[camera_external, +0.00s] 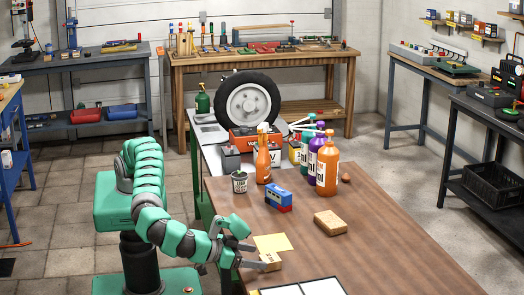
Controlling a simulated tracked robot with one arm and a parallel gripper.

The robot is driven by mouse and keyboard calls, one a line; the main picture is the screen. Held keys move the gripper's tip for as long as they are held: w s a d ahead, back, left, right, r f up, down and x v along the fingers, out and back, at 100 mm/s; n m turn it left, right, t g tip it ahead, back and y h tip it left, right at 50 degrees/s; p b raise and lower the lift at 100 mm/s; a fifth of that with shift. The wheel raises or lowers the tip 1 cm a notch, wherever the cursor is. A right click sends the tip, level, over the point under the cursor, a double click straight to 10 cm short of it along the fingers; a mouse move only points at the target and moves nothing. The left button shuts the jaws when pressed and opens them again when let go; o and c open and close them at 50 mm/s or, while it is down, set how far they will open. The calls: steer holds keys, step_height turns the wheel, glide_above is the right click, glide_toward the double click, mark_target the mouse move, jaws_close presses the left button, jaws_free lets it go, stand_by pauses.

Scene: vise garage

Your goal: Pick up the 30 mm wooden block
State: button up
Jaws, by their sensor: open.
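A small light wooden block (271,259) lies near the left edge of the brown wooden table, at the near edge of a yellow sheet. My gripper (254,256) reaches over this table edge from the left with its fingers spread open. The fingertips are right at the block's left side; I cannot tell whether they touch it or straddle it. A larger tan wooden block (330,222) lies farther right on the table, clear of my gripper.
The yellow sheet (272,242) lies beside the small block. A blue-red box (279,197), a cup (239,182), an orange spray bottle (263,161) and several bottles (327,166) stand behind. The table's right side is clear.

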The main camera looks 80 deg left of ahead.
mark_target(265, 258)
steer(key=shift+b+x, duration=0.45)
steer(key=shift+x, duration=2.2)
steer(key=shift+d, duration=0.15)
steer(key=c, duration=1.1)
